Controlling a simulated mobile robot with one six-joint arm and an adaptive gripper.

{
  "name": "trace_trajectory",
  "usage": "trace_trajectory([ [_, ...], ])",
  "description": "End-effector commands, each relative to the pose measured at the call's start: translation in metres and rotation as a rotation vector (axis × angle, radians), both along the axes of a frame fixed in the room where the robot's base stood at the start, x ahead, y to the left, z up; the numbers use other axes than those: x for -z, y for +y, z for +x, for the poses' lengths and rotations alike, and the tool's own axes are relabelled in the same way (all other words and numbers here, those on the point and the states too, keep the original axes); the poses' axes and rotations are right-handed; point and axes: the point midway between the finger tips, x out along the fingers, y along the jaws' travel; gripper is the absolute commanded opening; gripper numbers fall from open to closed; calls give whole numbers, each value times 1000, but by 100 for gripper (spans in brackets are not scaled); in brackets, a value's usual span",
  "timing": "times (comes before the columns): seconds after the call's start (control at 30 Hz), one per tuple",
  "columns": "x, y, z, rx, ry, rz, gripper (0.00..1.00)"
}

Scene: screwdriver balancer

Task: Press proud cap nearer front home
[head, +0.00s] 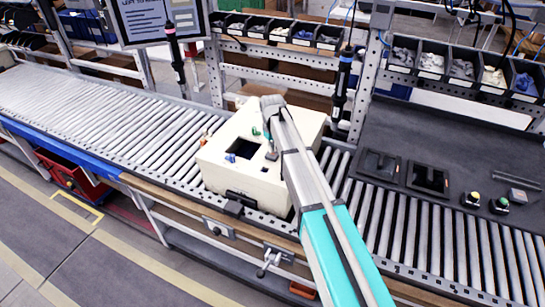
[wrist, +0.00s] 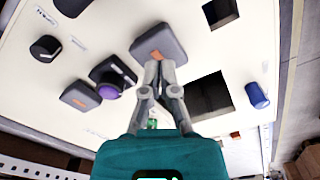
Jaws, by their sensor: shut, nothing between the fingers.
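A cream housing (head: 222,174) sits on the roller conveyor in the head view. In the wrist view its face carries a dark grey cap (wrist: 160,42) with an orange mark, right at my fingertips. A second grey cap (wrist: 80,95) with an orange mark lies to the left. My gripper (wrist: 159,66) is shut and empty, its tips over the lower edge of the first cap. I cannot tell if they touch it. In the head view my gripper (head: 270,147) points down over the housing, right of the square opening. How far each cap stands up is unclear.
Around the caps are a black knob (wrist: 45,48), a purple button (wrist: 109,91), a blue knob (wrist: 257,95) and a square opening (wrist: 208,96). Two screwdrivers (head: 176,62) (head: 343,77) hang behind the housing. The rollers (head: 95,110) to the left are clear.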

Motion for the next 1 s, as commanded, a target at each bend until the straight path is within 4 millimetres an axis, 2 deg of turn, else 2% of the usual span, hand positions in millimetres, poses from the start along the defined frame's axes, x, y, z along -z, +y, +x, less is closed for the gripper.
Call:
trace_trajectory([
  [1.0,11,0,0,0,0,0,0],
])
